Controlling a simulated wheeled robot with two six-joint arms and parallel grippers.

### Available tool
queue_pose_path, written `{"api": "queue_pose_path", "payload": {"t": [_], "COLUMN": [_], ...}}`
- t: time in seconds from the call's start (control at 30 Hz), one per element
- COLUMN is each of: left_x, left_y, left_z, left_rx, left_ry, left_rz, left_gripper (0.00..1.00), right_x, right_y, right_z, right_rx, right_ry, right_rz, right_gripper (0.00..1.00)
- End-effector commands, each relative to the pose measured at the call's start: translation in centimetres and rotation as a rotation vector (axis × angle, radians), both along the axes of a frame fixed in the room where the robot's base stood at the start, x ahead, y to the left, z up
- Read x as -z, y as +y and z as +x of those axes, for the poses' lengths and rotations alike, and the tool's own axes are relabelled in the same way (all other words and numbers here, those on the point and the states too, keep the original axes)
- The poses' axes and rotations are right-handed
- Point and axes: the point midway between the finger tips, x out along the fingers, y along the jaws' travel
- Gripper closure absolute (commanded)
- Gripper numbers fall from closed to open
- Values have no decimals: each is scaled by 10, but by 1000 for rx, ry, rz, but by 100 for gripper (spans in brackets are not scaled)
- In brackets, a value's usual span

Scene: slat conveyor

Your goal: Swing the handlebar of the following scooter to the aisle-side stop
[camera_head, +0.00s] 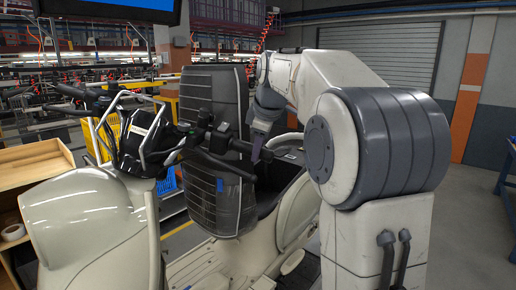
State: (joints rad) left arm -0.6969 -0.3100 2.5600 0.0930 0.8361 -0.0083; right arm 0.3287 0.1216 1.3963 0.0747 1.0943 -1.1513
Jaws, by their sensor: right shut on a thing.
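The cream scooter (95,215) stands close in front of me, its broad glossy front shield at the lower left. Its black handlebar (225,142) runs across above the shield, with dark levers and cables around the middle. One end points to the upper left and the other to the right. My right arm comes in from the right and reaches over the scooter. My right gripper (260,146) is shut on the handlebar at its right end; the fingertips are small and dark here. My left gripper is not in view. The black seat (270,192) is partly hidden.
A wooden shelf unit (35,165) with a roll of tape (13,232) stands at the left edge. A yellow crate (104,138) is behind the handlebar. A blue bench (508,170) is at the right edge. Open floor lies to the right of my right arm.

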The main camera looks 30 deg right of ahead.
Motion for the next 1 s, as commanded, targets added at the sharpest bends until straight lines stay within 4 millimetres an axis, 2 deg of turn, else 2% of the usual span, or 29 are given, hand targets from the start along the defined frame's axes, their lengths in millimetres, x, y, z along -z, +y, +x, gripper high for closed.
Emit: {"api": "queue_pose_path", "payload": {"t": [0.2,0.23,0.3,0.67,0.87,1.0], "left_x": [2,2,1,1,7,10], "left_y": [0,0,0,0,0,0], "left_z": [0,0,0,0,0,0], "left_rx": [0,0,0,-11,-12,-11], "left_ry": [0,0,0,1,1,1], "left_rz": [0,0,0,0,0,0], "left_gripper": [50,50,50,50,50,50], "right_x": [8,7,7,5,-18,-43], "right_y": [-8,-7,-7,-7,-5,-3], "right_z": [10,10,10,10,-4,-20], "right_rx": [-38,-41,-40,-40,-39,-38], "right_ry": [-14,-15,-15,-18,-23,-23], "right_rz": [9,8,8,7,5,5], "right_gripper": [100,53,27,26,26,26]}}
